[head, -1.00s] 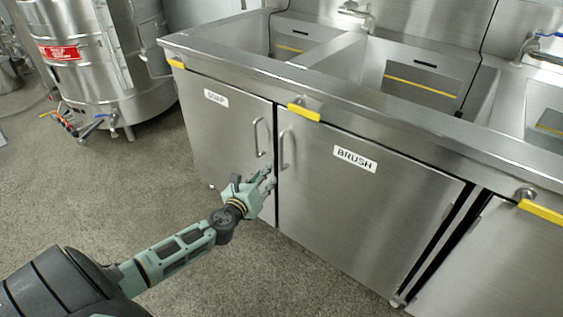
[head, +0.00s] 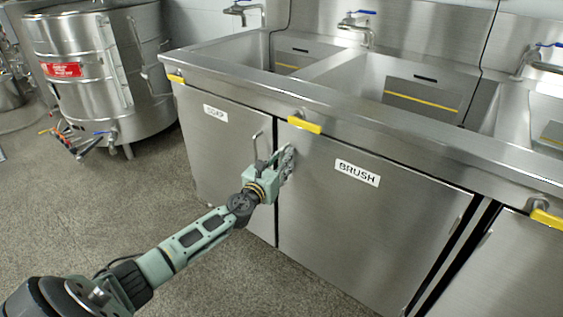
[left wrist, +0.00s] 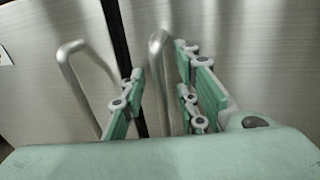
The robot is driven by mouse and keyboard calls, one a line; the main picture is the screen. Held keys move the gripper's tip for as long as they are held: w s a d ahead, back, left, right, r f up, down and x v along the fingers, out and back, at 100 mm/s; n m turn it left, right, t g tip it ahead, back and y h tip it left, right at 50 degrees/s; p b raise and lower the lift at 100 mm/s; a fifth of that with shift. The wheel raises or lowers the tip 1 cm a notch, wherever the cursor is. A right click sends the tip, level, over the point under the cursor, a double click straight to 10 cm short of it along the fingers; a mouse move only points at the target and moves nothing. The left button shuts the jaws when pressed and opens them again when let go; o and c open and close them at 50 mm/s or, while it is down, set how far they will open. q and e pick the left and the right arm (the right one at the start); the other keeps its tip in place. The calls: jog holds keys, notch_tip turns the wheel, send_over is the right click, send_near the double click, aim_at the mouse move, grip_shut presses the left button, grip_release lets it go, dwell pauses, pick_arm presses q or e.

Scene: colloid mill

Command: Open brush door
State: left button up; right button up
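The brush door (head: 350,225) is a flat steel cabinet door with a "BRUSH" label, and it is shut. Its bar handle is hidden behind my left gripper (head: 284,163) in the head view. In the left wrist view the brush handle (left wrist: 158,75) stands upright between the spread fingers of my left gripper (left wrist: 160,82). The gripper is open, with the fingers on both sides of the bar; whether any finger touches it I cannot tell. My right gripper is not in view.
The soap door (head: 215,155), also shut, adjoins on the left; its handle (left wrist: 78,85) stands close beside my left fingers. The steel sink counter (head: 390,125) overhangs the doors. A steel tank (head: 95,80) stands at the back left. The floor in front is clear.

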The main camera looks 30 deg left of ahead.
pick_arm(q)
grip_shut()
dwell(0.3)
dwell(0.4)
